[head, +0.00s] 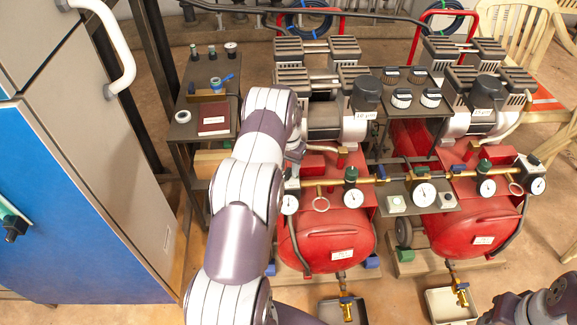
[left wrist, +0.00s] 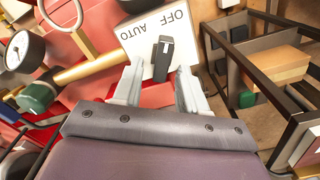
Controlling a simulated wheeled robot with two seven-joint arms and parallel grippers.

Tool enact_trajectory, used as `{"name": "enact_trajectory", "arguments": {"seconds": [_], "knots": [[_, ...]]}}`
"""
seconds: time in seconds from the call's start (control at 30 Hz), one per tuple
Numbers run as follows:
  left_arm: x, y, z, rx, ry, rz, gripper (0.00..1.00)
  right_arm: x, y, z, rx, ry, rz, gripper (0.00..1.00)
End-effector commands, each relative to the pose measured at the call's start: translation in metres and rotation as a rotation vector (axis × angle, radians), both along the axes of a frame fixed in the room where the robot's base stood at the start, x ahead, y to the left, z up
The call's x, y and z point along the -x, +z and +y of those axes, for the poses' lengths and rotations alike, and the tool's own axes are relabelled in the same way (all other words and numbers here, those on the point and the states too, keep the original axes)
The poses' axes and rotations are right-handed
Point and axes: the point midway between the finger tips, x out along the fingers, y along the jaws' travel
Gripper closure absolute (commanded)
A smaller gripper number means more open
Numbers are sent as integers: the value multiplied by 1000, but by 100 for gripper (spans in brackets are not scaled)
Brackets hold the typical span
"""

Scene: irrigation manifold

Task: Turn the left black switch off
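The black switch (left wrist: 162,58) stands on a white plate (left wrist: 138,42) marked OFF and AUTO, which appears upside down in the left wrist view. I cannot tell which word the switch points to. My left gripper (left wrist: 158,90) is open, with one fingertip on each side of the switch's lower end; a gap shows on both sides. In the head view my left gripper (head: 294,150) is mostly hidden behind my arm, at the left compressor (head: 325,240), and the switch is hidden there. My right gripper is not in view; part of my right arm shows at the lower right.
A brass pipe with a green-capped valve (left wrist: 38,95) and a gauge (left wrist: 22,50) lies left of the gripper in the wrist view. A dark metal frame (left wrist: 225,60) stands at the right. In the head view a side table (head: 185,130) holds a dark red book (head: 214,118).

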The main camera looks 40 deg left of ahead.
Motion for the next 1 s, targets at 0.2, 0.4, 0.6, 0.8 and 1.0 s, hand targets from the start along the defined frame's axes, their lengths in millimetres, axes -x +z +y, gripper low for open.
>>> {"name": "enact_trajectory", "arguments": {"seconds": [0.2,0.4,0.6,0.8,1.0], "knots": [[-1,22,1,-2,1,-4,58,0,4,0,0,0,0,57],[-1,78,1,-3,0,-5,58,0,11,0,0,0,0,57],[0,117,0,0,0,-1,58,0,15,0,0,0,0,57],[0,127,0,0,0,0,58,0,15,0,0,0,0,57],[0,127,0,0,0,0,58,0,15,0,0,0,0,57]]}}
